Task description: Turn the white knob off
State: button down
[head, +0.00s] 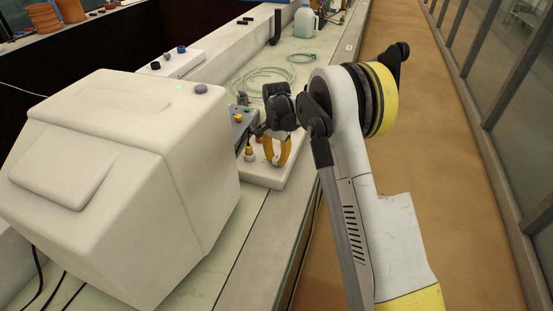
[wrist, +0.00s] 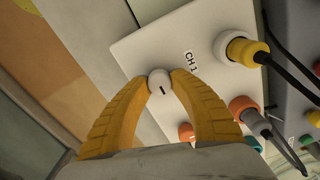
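The white knob (wrist: 159,79) is small and round with a short black mark on its face. It sits on a white panel (wrist: 135,50) beside a "CH 1" label (wrist: 191,62). My gripper (wrist: 160,84) has its two yellow fingertips against opposite sides of the knob, apparently closed on it. In the head view my gripper (head: 276,152) reaches down over the white panel (head: 291,176), just right of the big white housing. There the knob is hidden behind the fingers.
On the panel, a yellow connector (wrist: 240,49) with a black cable and an orange connector (wrist: 243,107) with a grey lead stand close to the right finger. The white housing (head: 120,170) stands left of my arm. Coiled clear tubing (head: 262,82) lies behind.

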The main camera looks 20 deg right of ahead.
jog(key=shift+n, duration=0.4)
jog(key=n, duration=0.3)
jog(key=shift+n+p, duration=0.4)
jog(key=n, duration=0.4)
jog(key=shift+n, duration=0.3)
jog(key=n+p, duration=0.1)
jog(key=n, duration=0.3)
jog(key=shift+a, duration=0.1)
jog(key=n, duration=0.4)
jog(key=shift+n, duration=0.3)
jog(key=c, duration=1.1)
grip_release()
